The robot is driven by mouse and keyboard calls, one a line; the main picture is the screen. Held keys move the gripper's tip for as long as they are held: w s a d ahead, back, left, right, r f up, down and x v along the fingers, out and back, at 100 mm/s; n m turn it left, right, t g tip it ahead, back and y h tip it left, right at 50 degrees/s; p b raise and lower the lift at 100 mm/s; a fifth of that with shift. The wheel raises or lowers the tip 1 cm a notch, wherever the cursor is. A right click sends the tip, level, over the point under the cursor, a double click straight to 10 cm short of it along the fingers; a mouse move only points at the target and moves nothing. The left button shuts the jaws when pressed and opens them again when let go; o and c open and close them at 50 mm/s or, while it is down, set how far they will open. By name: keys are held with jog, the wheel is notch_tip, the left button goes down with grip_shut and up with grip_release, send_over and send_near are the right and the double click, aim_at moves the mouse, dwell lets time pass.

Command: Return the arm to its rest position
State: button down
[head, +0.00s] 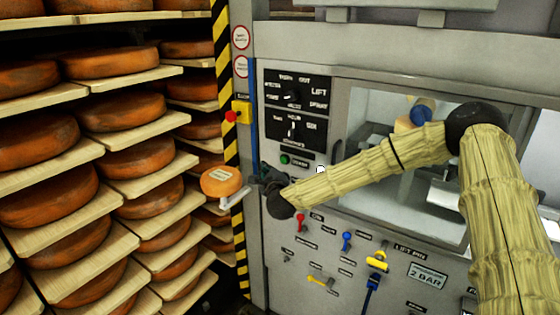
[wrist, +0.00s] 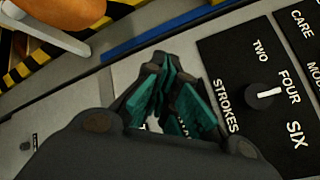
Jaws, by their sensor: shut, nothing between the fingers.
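My arm, in a straw-coloured sleeve, reaches in from the right in the head view and bends down to the left. My gripper (head: 268,180) is dark and small there, in front of the machine's front panel (head: 315,185), beside the green button. In the wrist view my gripper (wrist: 165,75) shows its teal-padded fingers drawn together, with nothing held. The strokes dial (wrist: 262,95) is to the right of the fingers, apart from them. Whether the gripper touches the panel cannot be told.
A labelled cheese wheel (head: 221,181) sits left of my gripper on a pale support; it also shows in the wrist view (wrist: 65,10). Racks of cheese wheels (head: 120,110) fill the left. A striped post (head: 222,50), levers (head: 300,222) and a window (head: 380,120) are close by.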

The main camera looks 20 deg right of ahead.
jog(key=s+a+f+n+g+y, duration=0.2)
jog(key=s+a+f+n, duration=0.3)
jog(key=f, duration=0.4)
jog(key=s+a+f+n+g+y, duration=0.1)
jog(key=s+a+f+n+g, duration=0.15)
jog(key=s+a+f, duration=0.5)
jog(key=s+f+n+g+y, duration=0.2)
jog(key=s+f+n+g, duration=0.35)
jog(key=s+f, duration=0.8)
jog(key=s+d+f+n+g+h, duration=0.1)
jog(key=s+f+n, duration=0.35)
jog(key=s, duration=0.35)
jog(key=s+d+f+n+g, duration=0.1)
jog(key=s+f+n, duration=0.2)
jog(key=s+f, duration=0.35)
jog(key=s+d+n+g+h, duration=0.1)
jog(key=s+d+n+g, duration=0.1)
jog(key=s, duration=0.9)
jog(key=s+d+n+g+h, duration=0.1)
jog(key=s+d+n+g, duration=0.2)
jog(key=s+d, duration=0.3)
jog(key=s+n, duration=0.1)
jog(key=s, duration=0.3)
jog(key=shift+s, duration=0.35)
jog(key=shift+n, duration=0.25)
dwell(0.4)
